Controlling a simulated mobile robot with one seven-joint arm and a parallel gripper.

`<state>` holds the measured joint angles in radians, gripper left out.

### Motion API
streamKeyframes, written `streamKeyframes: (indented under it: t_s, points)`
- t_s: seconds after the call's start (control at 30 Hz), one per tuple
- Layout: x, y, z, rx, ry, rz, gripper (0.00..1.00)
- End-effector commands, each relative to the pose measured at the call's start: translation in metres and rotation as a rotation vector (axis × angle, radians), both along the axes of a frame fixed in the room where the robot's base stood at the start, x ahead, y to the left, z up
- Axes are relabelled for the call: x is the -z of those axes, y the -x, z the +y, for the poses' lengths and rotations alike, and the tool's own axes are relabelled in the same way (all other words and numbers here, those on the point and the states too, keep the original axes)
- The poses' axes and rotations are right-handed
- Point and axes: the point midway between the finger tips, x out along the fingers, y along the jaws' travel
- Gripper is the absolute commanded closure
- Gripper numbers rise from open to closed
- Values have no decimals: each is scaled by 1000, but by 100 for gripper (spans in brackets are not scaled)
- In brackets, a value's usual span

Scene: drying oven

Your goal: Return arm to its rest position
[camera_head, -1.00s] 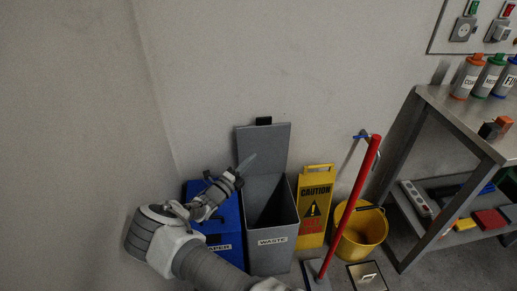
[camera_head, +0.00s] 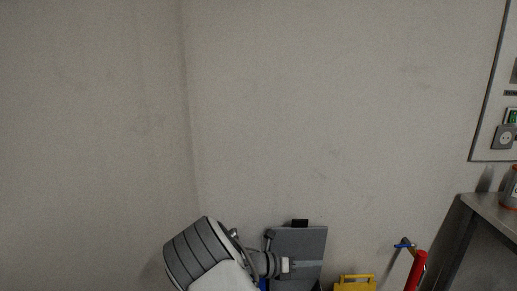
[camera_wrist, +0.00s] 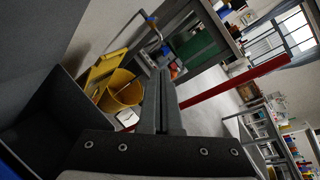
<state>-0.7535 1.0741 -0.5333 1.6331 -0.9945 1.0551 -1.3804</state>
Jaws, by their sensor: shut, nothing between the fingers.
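My gripper (camera_head: 305,265) shows low in the head view, pointing right in front of the raised grey lid of the waste bin (camera_head: 300,240). In the wrist view its two fingers (camera_wrist: 164,80) lie together, shut with nothing between them. My arm shows at the bottom of the head view, bent beside the corner of the walls. The bin's lower part is out of the head view.
A yellow caution sign (camera_head: 355,284) and a red pole (camera_head: 416,272) stand right of the lid. A metal table (camera_head: 490,207) is at the right edge. The wrist view shows a yellow bucket (camera_wrist: 124,90). The wall above is clear.

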Motion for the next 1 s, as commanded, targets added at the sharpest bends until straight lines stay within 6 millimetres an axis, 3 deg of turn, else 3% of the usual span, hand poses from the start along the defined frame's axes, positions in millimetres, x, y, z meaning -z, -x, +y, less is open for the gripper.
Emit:
streamKeyframes:
  t_s: [0.2, 0.43, 1.0]
  points:
    - [-36, 38, -24, 259, -293, -229, 100]
    - [-72, 81, -35, 534, -557, -468, 100]
    - [-164, 190, -24, 1202, -1079, -1035, 100]
